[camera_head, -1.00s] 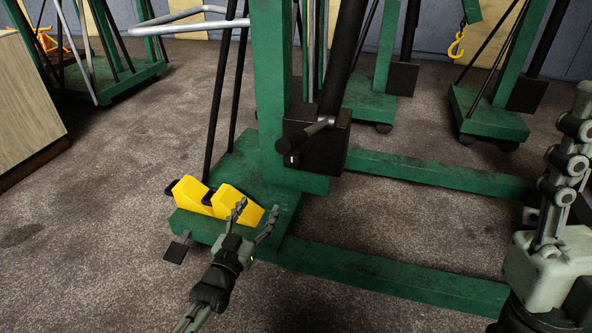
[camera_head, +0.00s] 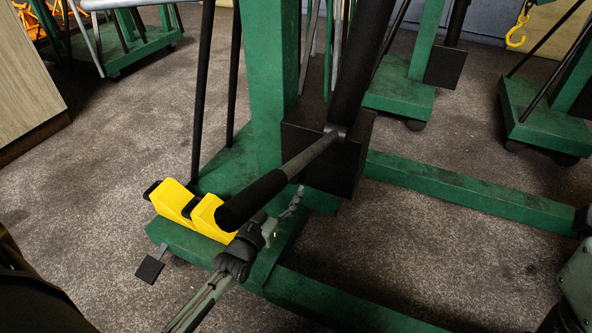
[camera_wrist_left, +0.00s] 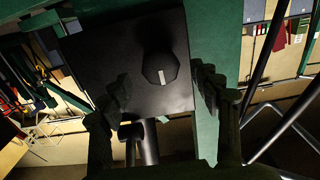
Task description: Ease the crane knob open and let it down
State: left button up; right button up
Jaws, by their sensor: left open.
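The green crane (camera_head: 268,80) stands in the middle, with a black pump box (camera_head: 320,150) on its post. A black-gripped handle (camera_head: 265,190) juts from the box toward the lower left. The crane knob (camera_wrist_left: 160,68), dark and many-sided with a pale mark, sits on the face of the box in the left wrist view. My left gripper (camera_head: 298,196) is before the box, partly hidden behind the handle. Its open fingers (camera_wrist_left: 160,98) stand either side of the knob, apart from it. The knob is not discernible in the head view. My right gripper's body (camera_head: 578,275) is cut off at the right edge.
Yellow pedal-like blocks (camera_head: 190,208) and a small black pedal (camera_head: 150,268) are at the crane's base. The handle overhangs my left wrist. Green base legs (camera_head: 450,183) run right. More cranes (camera_head: 548,128) stand behind; a wooden cabinet (camera_head: 25,80) is at left.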

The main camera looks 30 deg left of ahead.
pick_arm(q)
jog(key=w+b, duration=0.1)
jog(key=w, duration=0.4)
jog(key=shift+w+a, duration=0.15)
jog(key=shift+w, duration=0.25)
jog(key=shift+c, duration=0.6)
jog(key=c, duration=1)
jog(key=shift+c, duration=0.2)
